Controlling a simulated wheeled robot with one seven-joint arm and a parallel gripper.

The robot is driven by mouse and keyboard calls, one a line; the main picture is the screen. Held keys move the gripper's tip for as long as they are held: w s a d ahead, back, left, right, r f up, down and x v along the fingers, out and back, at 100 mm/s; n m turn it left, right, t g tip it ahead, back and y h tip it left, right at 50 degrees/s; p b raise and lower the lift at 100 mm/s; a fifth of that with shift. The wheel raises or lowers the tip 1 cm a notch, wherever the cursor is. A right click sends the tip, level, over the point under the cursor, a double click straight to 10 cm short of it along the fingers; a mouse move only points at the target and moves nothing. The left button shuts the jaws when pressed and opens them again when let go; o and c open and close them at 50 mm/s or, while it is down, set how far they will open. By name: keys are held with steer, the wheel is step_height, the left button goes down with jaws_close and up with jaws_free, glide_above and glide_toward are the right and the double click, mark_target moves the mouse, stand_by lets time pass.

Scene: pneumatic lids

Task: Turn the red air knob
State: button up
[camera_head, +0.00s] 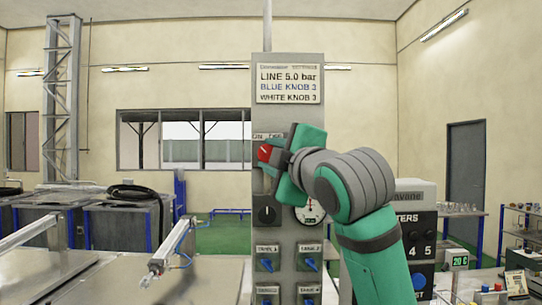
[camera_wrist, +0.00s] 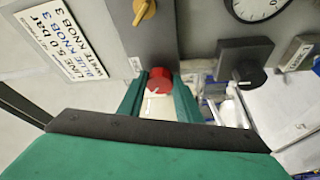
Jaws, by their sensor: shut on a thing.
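The red air knob (camera_head: 264,153) is on the grey control panel (camera_head: 290,66), below the sign reading LINE 5.0 bar. Part of it shows left of my gripper (camera_head: 272,163), whose arm comes in from the right. In the wrist view the red knob (camera_wrist: 160,79) has a pale pointer mark and sits between the two green fingers of my gripper (camera_wrist: 160,90). My gripper is shut on it. The fingers and palm hide part of the knob and panel.
A black knob (camera_head: 267,214) and a round gauge (camera_head: 309,210) sit below on the panel, the gauge partly behind my arm. Blue valve handles (camera_head: 267,265) are lower. The wrist view shows a yellow knob (camera_wrist: 144,10) nearby.

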steer(key=o, duration=1)
steer(key=shift+o, duration=0.2)
steer(key=v, duration=1)
steer(key=shift+s, duration=0.4)
steer(key=shift+d+f, duration=0.15)
